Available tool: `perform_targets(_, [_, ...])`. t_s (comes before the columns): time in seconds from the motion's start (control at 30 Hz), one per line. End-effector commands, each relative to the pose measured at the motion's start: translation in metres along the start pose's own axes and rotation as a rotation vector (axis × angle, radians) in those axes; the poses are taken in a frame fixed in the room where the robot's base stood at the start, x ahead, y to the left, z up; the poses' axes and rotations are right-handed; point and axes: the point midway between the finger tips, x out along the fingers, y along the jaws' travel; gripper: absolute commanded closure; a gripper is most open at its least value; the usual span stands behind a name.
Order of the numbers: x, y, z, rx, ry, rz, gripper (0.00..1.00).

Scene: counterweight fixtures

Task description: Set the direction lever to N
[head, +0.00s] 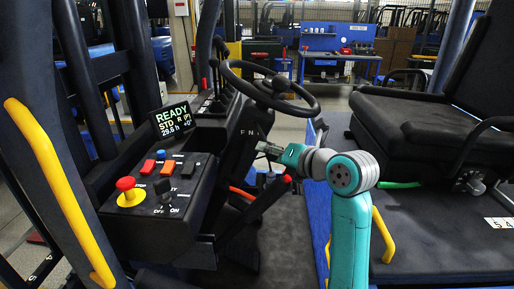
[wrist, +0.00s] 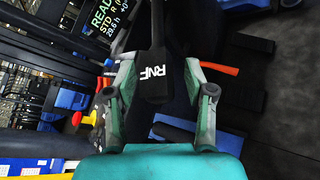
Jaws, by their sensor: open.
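The direction lever's black, block-shaped part (wrist: 153,78), marked R N F in white, shows between my fingers in the wrist view, with a black stem above it. In the head view the letters F and N show on the dark steering column (head: 245,140), just left of my fingertips; the R is not readable there. My gripper (head: 268,149) is open, with one finger on each side of the block in the wrist view (wrist: 150,68). I cannot tell whether either finger touches it. The lever's exact setting is unclear, but the display (head: 173,119) reads READY, STD R (P).
The steering wheel (head: 268,88) is above my gripper. A red-tipped lever (head: 287,179) is close below it. The console (head: 150,225) at left carries a red emergency knob (head: 126,184), rocker switches and a key switch. The black seat (head: 430,125) is at right.

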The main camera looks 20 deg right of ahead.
Motion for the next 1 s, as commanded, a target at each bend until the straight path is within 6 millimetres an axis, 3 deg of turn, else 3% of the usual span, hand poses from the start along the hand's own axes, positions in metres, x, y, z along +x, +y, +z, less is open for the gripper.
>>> perform_targets(0.33, [-0.001,-0.003,0.000,0.000,0.000,0.000,0.46])
perform_targets(0.57, [-0.001,-0.002,0.000,0.000,0.000,0.000,1.00])
perform_targets(1.0, [0.003,0.010,-0.004,0.036,-0.025,-0.058,1.00])
